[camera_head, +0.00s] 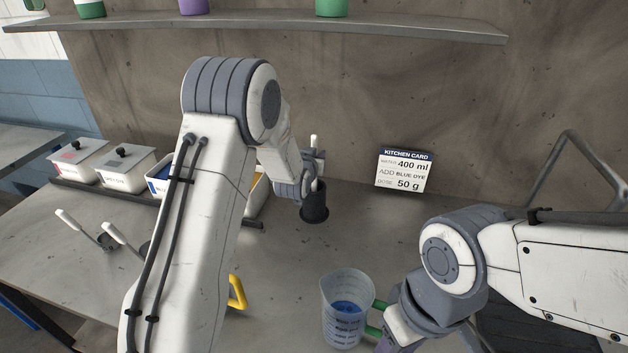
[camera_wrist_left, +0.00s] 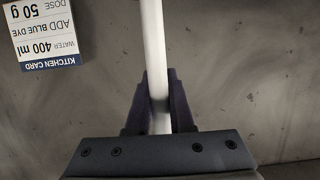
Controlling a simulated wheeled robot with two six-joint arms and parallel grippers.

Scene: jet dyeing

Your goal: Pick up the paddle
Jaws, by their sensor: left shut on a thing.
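The paddle shows as a white rod (camera_head: 314,141) whose top end sticks up above my left gripper (camera_head: 312,165). Its lower part is hidden by the gripper and by a black cup (camera_head: 314,212) on the table just below. In the left wrist view the white shaft of the paddle (camera_wrist_left: 153,50) runs between the two dark fingers of my left gripper (camera_wrist_left: 158,100), which is shut on it. My right gripper (camera_head: 390,344) is at the bottom, beside the green handle of a clear beaker; its fingers are mostly out of sight.
The clear beaker (camera_head: 346,312) holds some blue liquid. A kitchen card (camera_head: 404,170) leans at the wall. White lidded bins (camera_head: 126,170) and white-handled scoops (camera_head: 83,229) are at the left. A yellow handle (camera_head: 238,293) shows beside my left arm. A shelf (camera_head: 270,22) runs above.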

